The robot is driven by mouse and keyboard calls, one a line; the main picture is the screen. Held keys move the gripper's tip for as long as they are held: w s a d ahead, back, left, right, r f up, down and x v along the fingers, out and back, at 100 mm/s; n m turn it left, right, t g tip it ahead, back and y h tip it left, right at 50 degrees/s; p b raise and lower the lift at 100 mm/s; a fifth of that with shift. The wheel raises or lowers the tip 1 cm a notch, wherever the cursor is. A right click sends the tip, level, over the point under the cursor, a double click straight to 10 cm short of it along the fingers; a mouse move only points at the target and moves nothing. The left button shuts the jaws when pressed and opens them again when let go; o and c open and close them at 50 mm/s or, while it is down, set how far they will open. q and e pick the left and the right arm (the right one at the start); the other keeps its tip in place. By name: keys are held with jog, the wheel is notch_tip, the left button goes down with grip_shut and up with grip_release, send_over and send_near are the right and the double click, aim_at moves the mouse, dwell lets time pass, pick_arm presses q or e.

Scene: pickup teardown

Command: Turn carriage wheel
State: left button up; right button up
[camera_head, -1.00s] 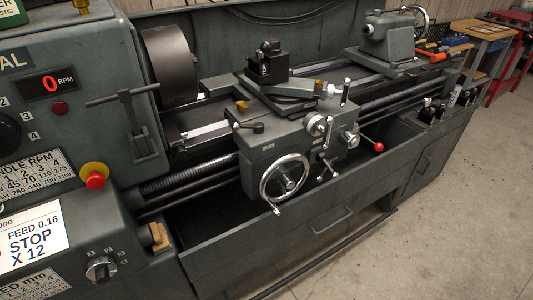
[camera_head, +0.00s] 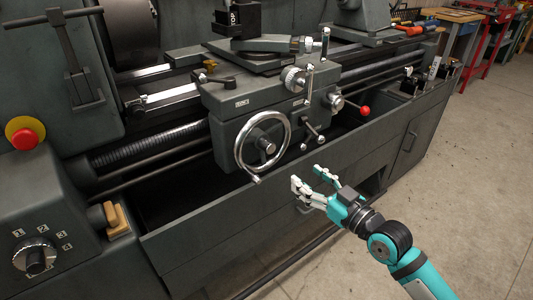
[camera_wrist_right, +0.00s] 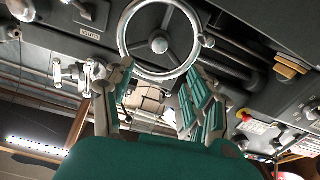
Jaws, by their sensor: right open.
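The carriage wheel (camera_head: 263,145) is a chrome handwheel with spokes and a small handle at its lower rim, on the front of the lathe's grey carriage (camera_head: 230,120). My right gripper (camera_head: 308,182) is open and empty, in front of the lathe, below and to the right of the wheel, apart from it. In the right wrist view the wheel (camera_wrist_right: 159,14) shows at the top, beyond the spread fingers of my gripper (camera_wrist_right: 152,95). My left gripper is in neither view.
A red-knobbed lever (camera_head: 364,111) and smaller chrome handles stick out right of the wheel. A red stop button (camera_head: 25,138) and a rotary knob (camera_head: 36,260) are at the left. The chip tray front (camera_head: 200,235) runs below. Open floor (camera_head: 470,190) lies at the right.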

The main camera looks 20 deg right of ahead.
aim_at(272, 149)
jog(key=b+x, duration=0.1)
jog(key=x, duration=1.5)
jog(key=shift+w+a+f, duration=0.1)
jog(key=shift+w, duration=0.1)
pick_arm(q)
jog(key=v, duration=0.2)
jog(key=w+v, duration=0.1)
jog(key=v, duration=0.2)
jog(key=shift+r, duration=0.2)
pick_arm(e)
jog(key=shift+w+a, duration=0.15)
jog(key=shift+w, duration=0.25)
grip_shut()
